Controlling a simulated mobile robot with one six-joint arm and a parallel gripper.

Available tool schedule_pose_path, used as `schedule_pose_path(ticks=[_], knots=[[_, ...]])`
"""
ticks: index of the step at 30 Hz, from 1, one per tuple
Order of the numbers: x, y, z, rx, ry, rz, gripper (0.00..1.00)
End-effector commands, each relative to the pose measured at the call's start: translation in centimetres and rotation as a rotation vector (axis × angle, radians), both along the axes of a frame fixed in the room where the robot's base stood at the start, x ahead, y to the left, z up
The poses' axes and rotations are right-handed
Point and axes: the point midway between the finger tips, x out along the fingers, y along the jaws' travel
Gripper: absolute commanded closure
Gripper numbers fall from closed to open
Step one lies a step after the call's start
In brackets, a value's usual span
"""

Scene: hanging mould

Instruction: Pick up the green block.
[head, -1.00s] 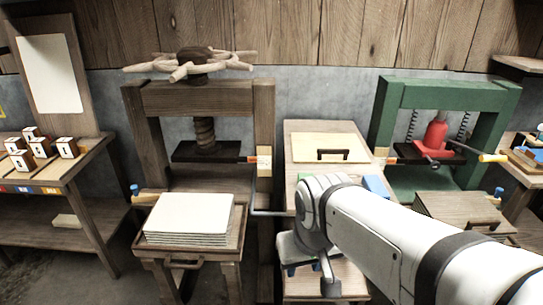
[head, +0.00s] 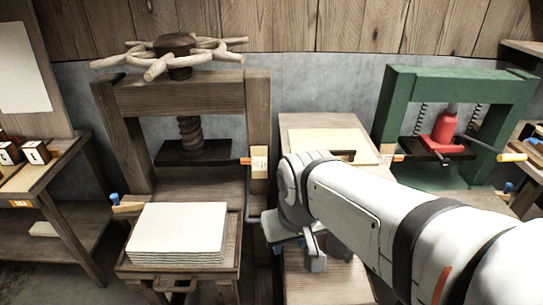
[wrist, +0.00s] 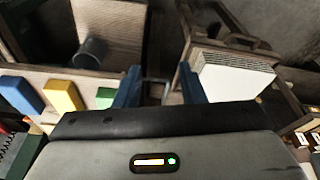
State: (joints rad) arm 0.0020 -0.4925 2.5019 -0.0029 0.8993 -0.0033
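The green block (wrist: 106,97) is in the wrist view, left of my gripper (wrist: 160,88), close beside its left finger; part of it is hidden by the finger and gripper body. My gripper's two blue fingers are spread wide with nothing between them. A yellow block (wrist: 61,96) and a blue block (wrist: 21,95) are in a row with it, farther left, on a pale wooden surface. In the head view my arm covers the place of the blocks, and I cannot see the green block there.
A stack of white sheets (head: 178,230) lies on a stand before the wooden press (head: 182,95). A green press (head: 455,85) with a red jack (head: 442,130) stands right. A dark cup (wrist: 90,52) stands near the blocks.

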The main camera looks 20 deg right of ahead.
Motion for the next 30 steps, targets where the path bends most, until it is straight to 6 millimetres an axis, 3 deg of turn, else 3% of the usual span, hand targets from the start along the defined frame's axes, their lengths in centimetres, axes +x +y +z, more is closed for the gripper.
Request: schedule_pose_path(ticks=[3, 8, 17, 22, 30], knots=[[0.0, 0.0, 0.0, 0.000, 0.000, 0.000, 0.63], [1.6, -0.7, -0.1, 0.001, -0.010, -0.025, 0.50], [12.3, -9.2, -1.0, -0.006, -0.108, -0.194, 0.25], [15.8, -13.1, -1.5, -0.015, -0.149, -0.259, 0.25], [17.4, -14.3, -3.7, -0.018, -0.158, -0.274, 0.25]])
